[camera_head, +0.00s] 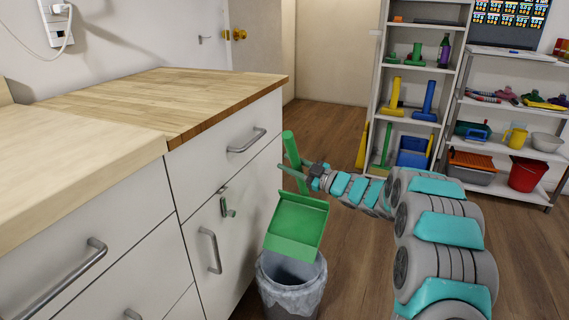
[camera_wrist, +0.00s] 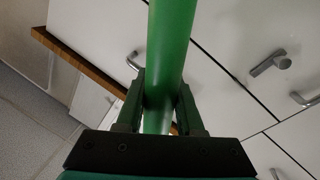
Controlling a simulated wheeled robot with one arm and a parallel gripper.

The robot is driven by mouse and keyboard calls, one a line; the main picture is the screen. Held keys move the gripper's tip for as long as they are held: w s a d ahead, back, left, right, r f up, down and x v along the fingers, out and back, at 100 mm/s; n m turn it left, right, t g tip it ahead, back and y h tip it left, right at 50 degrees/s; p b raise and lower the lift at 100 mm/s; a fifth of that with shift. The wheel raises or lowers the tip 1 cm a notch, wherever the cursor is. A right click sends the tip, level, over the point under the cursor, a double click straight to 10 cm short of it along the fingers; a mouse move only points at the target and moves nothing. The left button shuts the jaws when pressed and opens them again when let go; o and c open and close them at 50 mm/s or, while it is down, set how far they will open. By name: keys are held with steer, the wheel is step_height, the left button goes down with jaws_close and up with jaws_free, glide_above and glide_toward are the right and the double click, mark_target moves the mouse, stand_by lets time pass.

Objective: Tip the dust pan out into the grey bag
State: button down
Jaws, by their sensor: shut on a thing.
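The green dust pan (camera_head: 297,222) hangs in the air with its handle up and its flat scoop down, tilted. My gripper (camera_head: 296,171) is shut on the green handle, which also shows between the fingers in the wrist view (camera_wrist: 168,60). The grey bag (camera_head: 292,274) lines a round bin on the floor below, beside the white cabinet. The scoop is above the bin's opening and covers part of it from the head camera. No dust can be made out in the scoop.
The white cabinet (camera_head: 215,180) with a wooden top (camera_head: 150,100) and protruding handles stands close to the left of the pan and bin. Shelves (camera_head: 412,72) with cleaning tools stand at the back right. Wooden floor lies open between.

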steer(key=w+d+f+m+h, duration=0.1)
steer(key=w+d+f+m, duration=0.15)
steer(key=w, duration=0.35)
steer(key=w+d+f+m, duration=0.2)
steer(key=w+f+m, duration=0.15)
steer(key=w, duration=0.35)
step_height(320, 180, up, 7)
steer(key=shift+s, duration=0.3)
steer(key=shift+f, duration=0.1)
